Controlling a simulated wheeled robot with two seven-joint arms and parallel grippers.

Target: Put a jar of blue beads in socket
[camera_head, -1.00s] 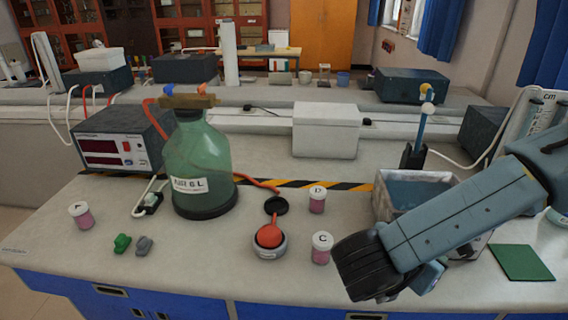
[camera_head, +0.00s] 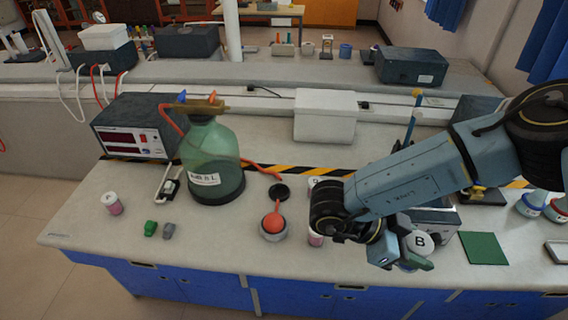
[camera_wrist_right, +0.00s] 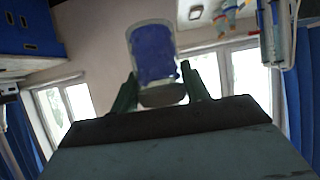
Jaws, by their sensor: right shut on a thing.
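My right gripper (camera_head: 412,258) is shut on a jar with a white lid marked B (camera_head: 419,241), held over the front of the bench. In the right wrist view the jar of blue beads (camera_wrist_right: 153,55) sits between the two green fingers, its clear wall showing blue contents. A black ring-shaped piece (camera_head: 279,191) lies on the bench behind a pale round holder with a red ball (camera_head: 273,225). I cannot tell which piece is the socket. My left gripper is out of view.
Pink jar A (camera_head: 113,204) stands at the left; another pink jar (camera_head: 316,240) is partly behind my right gripper. A green bottle (camera_head: 212,165), meter box (camera_head: 135,128), small green piece (camera_head: 150,228) and green mat (camera_head: 483,248) stand around. Bench is clear front left.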

